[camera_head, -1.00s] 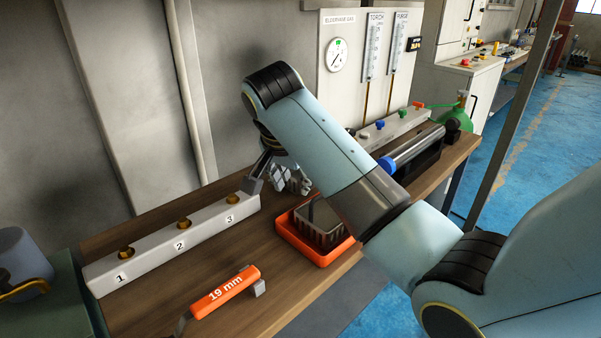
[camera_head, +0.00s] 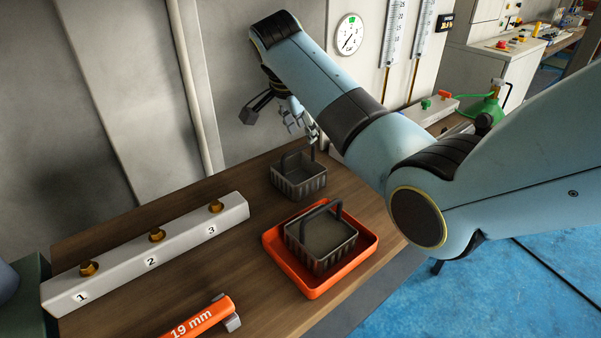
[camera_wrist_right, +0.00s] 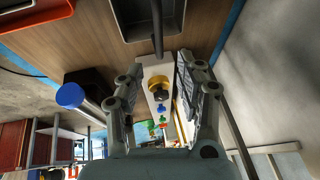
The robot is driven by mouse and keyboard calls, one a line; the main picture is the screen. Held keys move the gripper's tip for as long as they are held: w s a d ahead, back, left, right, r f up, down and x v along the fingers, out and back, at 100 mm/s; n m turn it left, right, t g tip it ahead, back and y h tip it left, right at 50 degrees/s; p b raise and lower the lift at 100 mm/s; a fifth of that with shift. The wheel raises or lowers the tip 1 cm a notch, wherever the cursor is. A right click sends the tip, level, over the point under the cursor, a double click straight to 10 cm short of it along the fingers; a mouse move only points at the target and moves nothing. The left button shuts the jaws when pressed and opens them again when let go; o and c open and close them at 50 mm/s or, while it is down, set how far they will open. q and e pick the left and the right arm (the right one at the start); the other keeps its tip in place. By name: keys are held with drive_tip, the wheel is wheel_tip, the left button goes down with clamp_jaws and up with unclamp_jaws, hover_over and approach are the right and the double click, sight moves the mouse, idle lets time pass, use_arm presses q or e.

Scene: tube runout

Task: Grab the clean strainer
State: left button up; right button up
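Two dark grey, basket-like strainers with arched handles show in the head view. One strainer (camera_head: 299,181) stands on the bare wood towards the back of the bench. The other strainer (camera_head: 322,245) sits in an orange tray (camera_head: 282,275). I cannot tell from their surfaces which is clean. My right gripper (camera_head: 284,117) is above and just behind the back strainer. In the right wrist view its fingers (camera_wrist_right: 158,72) are spread, and a strainer handle (camera_wrist_right: 157,28) stands ahead, in line with the gap. Whether it touches a finger is unclear. My left gripper is out of view.
A grey block (camera_head: 140,259) with brass fittings numbered 1 to 3 lies along the left of the bench. An orange tool marked 19 mm (camera_head: 200,318) lies at the front. A wall panel with a gauge (camera_head: 349,34) stands behind. Bare wood lies between block and tray.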

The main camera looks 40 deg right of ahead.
sight(308, 145)
drive_tip(key=shift+w+d+f, duration=0.1)
drive_tip(key=shift+d+f, duration=0.1)
drive_tip(key=shift+f, duration=0.3)
drive_tip(key=shift+w+d+f, duration=0.1)
drive_tip(key=shift+d+f, duration=0.05)
drive_tip(key=shift+f, duration=0.1)
drive_tip(key=x, duration=0.4)
drive_tip(key=shift+f, duration=0.35)
drive_tip(key=shift+d+f, duration=0.15)
drive_tip(key=shift+f, duration=0.05)
drive_tip(key=shift+c, duration=0.6)
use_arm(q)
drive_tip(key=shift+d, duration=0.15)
use_arm(e)
clamp_jaws()
